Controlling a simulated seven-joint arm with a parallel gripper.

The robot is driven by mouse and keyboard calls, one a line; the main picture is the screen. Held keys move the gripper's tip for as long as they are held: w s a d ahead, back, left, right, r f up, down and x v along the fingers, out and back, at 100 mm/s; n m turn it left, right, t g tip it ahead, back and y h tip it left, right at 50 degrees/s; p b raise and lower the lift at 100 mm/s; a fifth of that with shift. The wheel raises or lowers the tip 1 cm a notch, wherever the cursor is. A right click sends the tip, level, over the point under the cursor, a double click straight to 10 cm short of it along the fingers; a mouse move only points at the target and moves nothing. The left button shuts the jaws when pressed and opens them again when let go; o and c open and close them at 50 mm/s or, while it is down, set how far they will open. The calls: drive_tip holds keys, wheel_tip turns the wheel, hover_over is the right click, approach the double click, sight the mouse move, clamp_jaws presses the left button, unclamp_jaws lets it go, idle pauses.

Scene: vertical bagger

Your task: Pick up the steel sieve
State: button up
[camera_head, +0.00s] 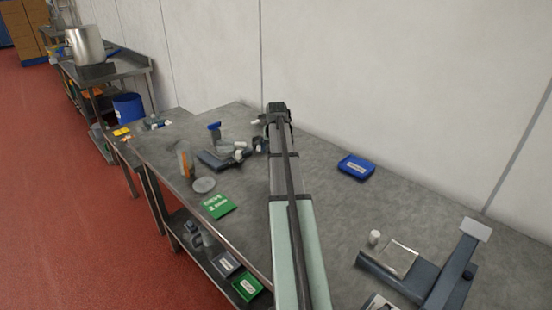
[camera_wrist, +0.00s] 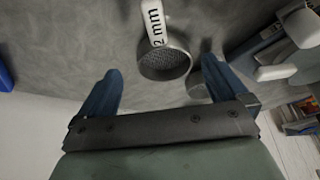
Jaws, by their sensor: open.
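The steel sieve (camera_wrist: 165,62) shows in the wrist view as a round metal cup with a dark mesh and a white handle or label reading "2 mm". It lies on the grey worktop, ahead of and between the two blue fingers of my gripper (camera_wrist: 160,68). The fingers are apart, and nothing is held. The right finger is close to the sieve's right side; I cannot tell whether they touch. In the head view my gripper (camera_head: 278,110) is at the far end of my arm near the wall, and I cannot make out the sieve there.
Left of my arm on the worktop (camera_head: 150,150) are a green sign (camera_head: 219,206), a grey disc (camera_head: 204,185) and several small tools. White-capped items (camera_wrist: 300,30) crowd the right of the wrist view. A blue box (camera_head: 356,167) stands to the right, with clear worktop around it.

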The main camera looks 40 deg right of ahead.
drive_tip(key=shift+w+x, duration=0.15)
drive_tip(key=shift+x, duration=1.2)
drive_tip(key=shift+w+x, duration=0.15)
drive_tip(key=shift+x, duration=1.15)
drive_tip(key=shift+d+r, duration=0.1)
drive_tip(key=shift+c, duration=0.3)
drive_tip(key=c, duration=0.9)
